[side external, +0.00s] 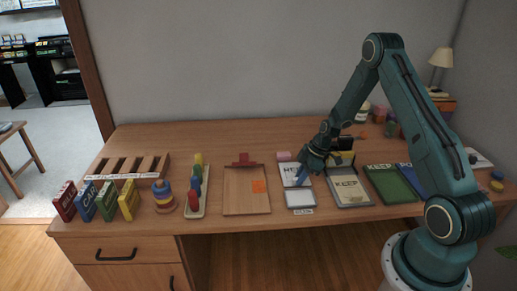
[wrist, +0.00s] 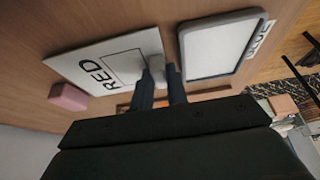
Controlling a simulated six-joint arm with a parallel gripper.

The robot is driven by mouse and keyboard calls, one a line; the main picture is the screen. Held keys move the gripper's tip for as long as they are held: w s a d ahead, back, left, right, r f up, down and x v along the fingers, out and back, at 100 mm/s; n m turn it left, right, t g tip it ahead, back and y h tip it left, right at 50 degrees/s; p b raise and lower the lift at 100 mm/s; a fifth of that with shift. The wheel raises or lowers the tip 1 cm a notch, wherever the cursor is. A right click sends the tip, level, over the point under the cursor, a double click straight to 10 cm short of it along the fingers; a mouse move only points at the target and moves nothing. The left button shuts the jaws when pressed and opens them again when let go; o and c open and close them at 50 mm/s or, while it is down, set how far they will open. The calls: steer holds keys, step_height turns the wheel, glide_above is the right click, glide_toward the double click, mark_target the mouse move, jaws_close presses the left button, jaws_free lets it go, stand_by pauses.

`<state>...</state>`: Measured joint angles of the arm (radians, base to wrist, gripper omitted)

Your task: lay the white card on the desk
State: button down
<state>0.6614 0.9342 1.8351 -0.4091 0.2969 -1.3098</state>
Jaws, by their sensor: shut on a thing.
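The white card (side external: 291,171), printed RED with an outlined box, is at the middle-right of the desk (side external: 240,225). It also shows in the wrist view (wrist: 88,62), left of my fingers. My gripper (side external: 302,178) points down at the card's right side. In the wrist view my gripper (wrist: 163,82) is closed on a small pale grey piece at the card's edge, which looks like part of the card. The fingers hide that corner. The card appears level and low; I cannot tell whether its underside touches the desk.
A grey-rimmed white tray (wrist: 183,52) lies just beside the card, and a pink block (wrist: 68,97) on the other side. A grey KEEP box (side external: 349,201) and green folder (side external: 390,184) stand right. A wooden tray (side external: 240,207) lies left, with bare desk between.

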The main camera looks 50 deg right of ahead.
steer(key=shift+f, duration=0.2)
steer(key=c, duration=1.7)
jaws_free()
steer(key=shift+r, duration=0.15)
steer(key=v, duration=1.2)
steer(key=shift+a+r, duration=0.1)
